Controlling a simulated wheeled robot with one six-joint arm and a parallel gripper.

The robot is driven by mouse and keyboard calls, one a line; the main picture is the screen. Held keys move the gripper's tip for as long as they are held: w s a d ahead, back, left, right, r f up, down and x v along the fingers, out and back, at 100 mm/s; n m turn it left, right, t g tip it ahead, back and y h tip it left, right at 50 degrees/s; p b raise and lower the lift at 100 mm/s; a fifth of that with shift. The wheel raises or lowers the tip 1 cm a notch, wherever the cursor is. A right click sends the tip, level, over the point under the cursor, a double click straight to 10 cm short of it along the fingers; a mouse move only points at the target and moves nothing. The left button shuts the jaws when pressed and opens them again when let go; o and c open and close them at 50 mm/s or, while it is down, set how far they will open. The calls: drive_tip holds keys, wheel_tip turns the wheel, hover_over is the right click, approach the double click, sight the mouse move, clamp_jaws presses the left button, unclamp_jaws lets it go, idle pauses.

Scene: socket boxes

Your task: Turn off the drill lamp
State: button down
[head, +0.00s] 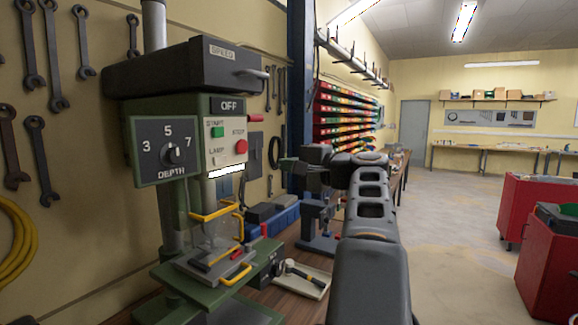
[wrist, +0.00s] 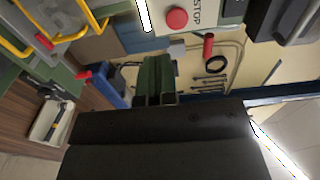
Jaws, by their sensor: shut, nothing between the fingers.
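The green drill press (head: 185,75) stands at the left in the head view. Its control panel (head: 228,148) has a green START button (head: 217,132), a red STOP button (head: 241,147) and a small light switch marked LAMP (head: 219,160). The lamp strip (head: 227,171) under the panel is bright white; it also shows lit in the wrist view (wrist: 144,15). The display above reads OFF. My gripper (head: 287,163) is to the right of the panel, shut and empty, apart from it. Its fingers show in the wrist view (wrist: 155,78), near the red STOP button (wrist: 177,19); I cannot make out the LAMP switch there.
A yellow-framed guard (head: 218,212) hangs below the panel, and a handle (head: 257,73) sticks out above it. A tray with a hammer (head: 303,280) and blue boxes (head: 280,222) are on the bench. Red cabinets (head: 545,205) stand at the right. The floor between is clear.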

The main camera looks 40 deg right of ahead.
sight(227, 161)
drive_tip(key=shift+a, duration=0.15)
drive_tip(key=s+a+m+h, duration=0.1)
drive_tip(key=s+a+h, duration=0.1)
drive_tip(key=a, duration=0.3)
drive_tip(key=shift+s+a+m+t+h, duration=0.2)
drive_tip(key=shift+a+m+t+h, duration=0.1)
drive_tip(key=shift+a+m, duration=0.1)
drive_tip(key=shift+f, duration=0.1)
drive_tip(key=w+p, duration=0.1)
drive_tip(key=w, duration=0.3)
drive_tip(key=w+a+p, duration=0.1)
drive_tip(key=w, duration=0.3)
drive_tip(key=w+p, duration=0.2)
drive_tip(key=w, duration=0.2)
drive_tip(key=shift+w+a, duration=0.2)
drive_tip(key=shift+a, duration=0.15)
drive_tip(key=shift+w+a, duration=0.1)
drive_tip(key=shift+w, duration=0.65)
